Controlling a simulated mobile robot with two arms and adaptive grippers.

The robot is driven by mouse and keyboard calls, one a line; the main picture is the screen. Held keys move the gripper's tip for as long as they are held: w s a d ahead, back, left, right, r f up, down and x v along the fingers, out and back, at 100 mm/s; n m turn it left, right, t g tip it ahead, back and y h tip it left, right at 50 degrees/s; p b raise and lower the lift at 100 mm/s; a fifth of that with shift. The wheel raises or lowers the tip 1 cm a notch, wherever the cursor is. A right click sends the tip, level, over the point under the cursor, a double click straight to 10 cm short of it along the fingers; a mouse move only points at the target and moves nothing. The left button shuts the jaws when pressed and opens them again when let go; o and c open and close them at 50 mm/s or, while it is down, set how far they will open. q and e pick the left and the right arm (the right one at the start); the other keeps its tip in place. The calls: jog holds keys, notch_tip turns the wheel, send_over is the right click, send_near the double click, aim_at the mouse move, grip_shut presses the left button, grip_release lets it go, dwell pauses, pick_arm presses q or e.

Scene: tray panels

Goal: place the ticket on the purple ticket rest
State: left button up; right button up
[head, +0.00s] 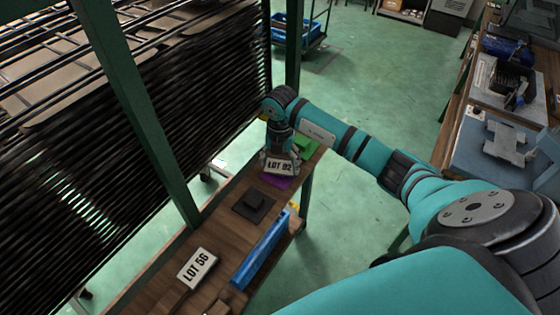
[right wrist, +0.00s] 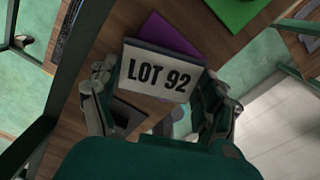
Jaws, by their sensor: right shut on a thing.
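The ticket, a white plate reading LOT 92 (head: 280,167), is between the fingers of my right gripper (head: 280,160), which is shut on it. In the right wrist view the ticket (right wrist: 160,72) faces the camera, with a finger at each side. The purple ticket rest (head: 277,182) lies on the wooden bench right by the ticket and is partly hidden by it. In the right wrist view the purple rest (right wrist: 172,36) shows behind the ticket's upper edge. I cannot tell whether ticket and rest touch. My left gripper is not in view.
A green rest (head: 307,146) lies beyond the purple one, and a dark rest (head: 254,205) lies nearer. A LOT 56 ticket (head: 197,269) and a long blue bin (head: 262,250) are toward the bench's near end. A green post (head: 150,120) stands at left.

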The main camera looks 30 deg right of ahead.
aim_at(280, 166)
jog(key=o, duration=0.9)
jog(key=shift+f, duration=0.1)
notch_tip(280, 166, up, 12)
jog(key=b, duration=0.2)
jog(key=shift+b, duration=0.3)
